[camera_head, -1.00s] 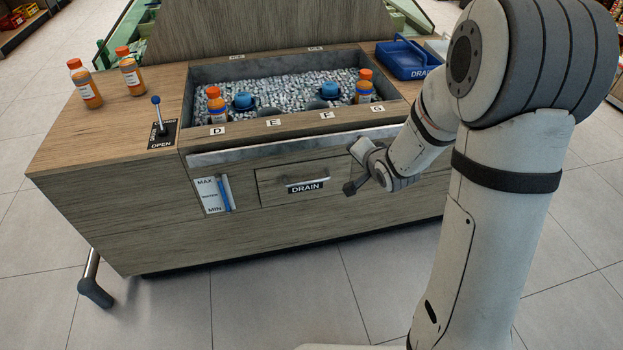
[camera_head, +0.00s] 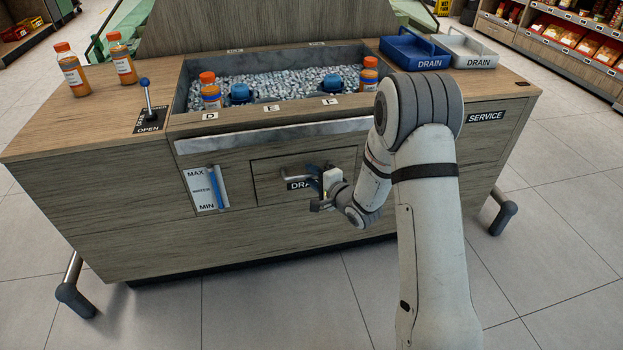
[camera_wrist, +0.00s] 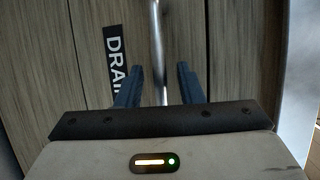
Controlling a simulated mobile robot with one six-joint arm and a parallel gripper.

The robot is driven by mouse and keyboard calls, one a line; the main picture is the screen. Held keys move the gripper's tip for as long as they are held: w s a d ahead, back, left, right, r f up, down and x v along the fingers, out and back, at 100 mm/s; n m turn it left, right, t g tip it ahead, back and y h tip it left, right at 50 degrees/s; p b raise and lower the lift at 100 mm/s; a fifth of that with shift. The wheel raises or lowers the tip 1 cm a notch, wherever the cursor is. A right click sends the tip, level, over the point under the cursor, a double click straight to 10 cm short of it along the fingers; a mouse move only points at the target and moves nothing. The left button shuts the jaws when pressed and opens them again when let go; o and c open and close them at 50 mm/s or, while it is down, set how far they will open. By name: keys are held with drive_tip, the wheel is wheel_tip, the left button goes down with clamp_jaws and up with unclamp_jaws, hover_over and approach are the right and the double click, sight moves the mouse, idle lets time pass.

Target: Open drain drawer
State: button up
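The drain drawer (camera_head: 268,186) is a wooden front panel that looks shut in the counter. Its silver bar handle (camera_wrist: 156,35) runs up and down in the wrist view, beside the black DRAIN label (camera_wrist: 115,62). In the head view, my gripper (camera_head: 316,178) is at the right part of the handle and hides part of the label. In the wrist view, my gripper (camera_wrist: 160,82) is open, one dark finger on each side of the handle bar. A gap shows between the bar and each finger.
A level gauge (camera_head: 205,188) is left of the drawer. A lever (camera_head: 147,100), a bin of ice-like pieces (camera_head: 290,88) with bottles, and blue (camera_head: 415,62) and white (camera_head: 478,57) DRAIN trays are on top. The floor in front is clear.

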drive_tip(key=shift+w+a+f, duration=0.1)
drive_tip(key=shift+w+a, duration=0.25)
drive_tip(key=shift+w, duration=0.1)
drive_tip(key=shift+c, duration=0.2)
clamp_jaws()
drive_tip(key=shift+d, duration=0.15)
